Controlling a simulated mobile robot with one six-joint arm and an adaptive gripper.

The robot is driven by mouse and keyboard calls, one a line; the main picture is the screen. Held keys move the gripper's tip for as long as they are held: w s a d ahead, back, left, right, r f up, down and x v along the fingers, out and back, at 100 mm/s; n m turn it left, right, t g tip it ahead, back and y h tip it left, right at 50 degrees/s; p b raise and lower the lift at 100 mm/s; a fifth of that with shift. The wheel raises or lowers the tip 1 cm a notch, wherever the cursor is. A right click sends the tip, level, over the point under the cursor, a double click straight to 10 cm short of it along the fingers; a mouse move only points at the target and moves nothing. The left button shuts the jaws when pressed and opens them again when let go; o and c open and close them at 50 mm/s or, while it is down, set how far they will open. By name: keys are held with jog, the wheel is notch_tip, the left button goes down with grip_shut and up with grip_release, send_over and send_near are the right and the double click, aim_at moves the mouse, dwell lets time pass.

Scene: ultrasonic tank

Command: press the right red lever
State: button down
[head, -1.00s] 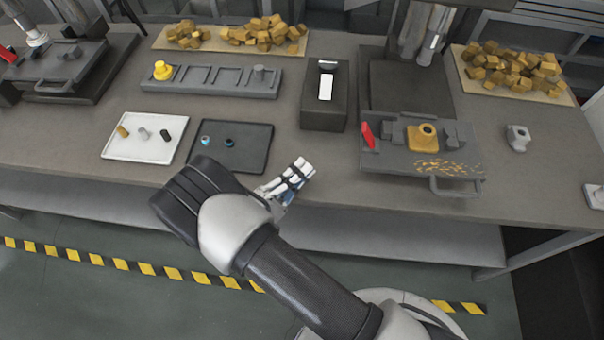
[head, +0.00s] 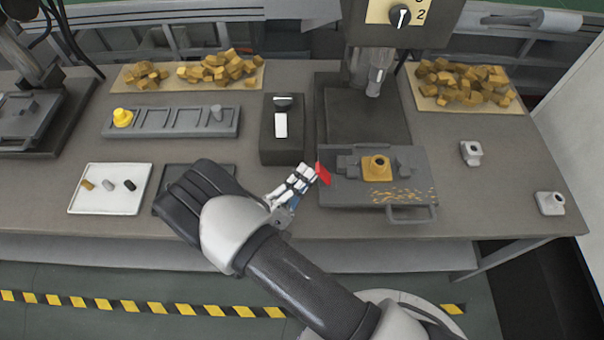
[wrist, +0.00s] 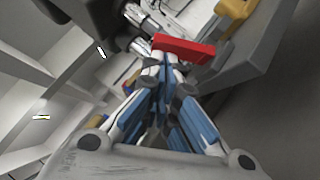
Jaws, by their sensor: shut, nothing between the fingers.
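The right red lever (head: 323,174) stands at the left edge of a grey machine plate (head: 340,197), tilted a little. It also shows in the wrist view (wrist: 184,47), just beyond my fingertips. My gripper (head: 311,172) is shut and empty, with its fingertips at the left side of the lever. In the wrist view the closed fingers (wrist: 163,68) appear to meet the lever's lower edge; I cannot tell whether they touch it. A yellow part (head: 377,167) sits clamped on the plate to the right of the lever.
A dark box with a white switch (head: 281,124) stands behind my gripper. A dark tray (head: 221,170) is partly hidden by my arm, beside a white tray (head: 104,206). A handle (head: 410,213) juts from the plate's front. Grey parts (head: 471,152) lie at the right.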

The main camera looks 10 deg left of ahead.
aim_at(317, 167)
jog(key=shift+r, duration=0.1)
jog(key=shift+r+m+g+p, duration=0.2)
jog(key=shift+m+g+p, duration=0.35)
jog(key=shift+m, duration=0.25)
jog(key=shift+d+r+m+g, duration=0.1)
jog(key=shift+m+g, duration=0.25)
jog(key=shift+m, duration=0.15)
jog(key=r+m+g+p, duration=0.1)
jog(key=d+r+m+g+y+p, duration=0.1)
jog(key=d+r+m+g+p, duration=0.1)
jog(key=m, duration=0.1)
jog(key=shift+w+d+g+y, duration=0.25)
jog(key=shift+w+g+y, duration=0.05)
jog(key=shift+y, duration=0.1)
jog(key=shift+a+f, duration=0.1)
jog(key=shift+f, duration=0.05)
